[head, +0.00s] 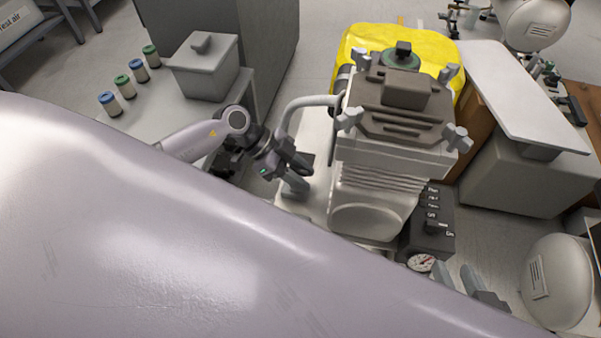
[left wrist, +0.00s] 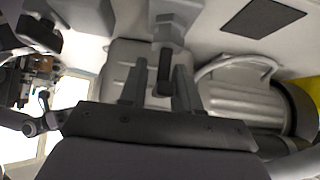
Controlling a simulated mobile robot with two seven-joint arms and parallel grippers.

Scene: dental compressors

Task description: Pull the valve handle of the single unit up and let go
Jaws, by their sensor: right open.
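The single unit (head: 385,150) is a grey-white compressor with a ribbed cylinder and a dark top, right of centre in the head view. My left gripper (head: 296,184) is at its left side, beside the curved grey pipe. In the left wrist view, the fingers of my left gripper (left wrist: 158,98) are apart. A dark upright bar, apparently the valve handle (left wrist: 165,72), shows between them, nearer the right finger; contact cannot be told. The handle is not clearly visible in the head view. My right gripper (head: 466,281) is open and empty at the lower right, near the pressure gauge.
A black switch box (head: 430,222) and a round gauge (head: 421,262) sit at the unit's right side. A yellow object (head: 432,45) stands behind it. A grey lidded box (head: 205,68) and several small jars stand at the left. My own arm link covers the lower left.

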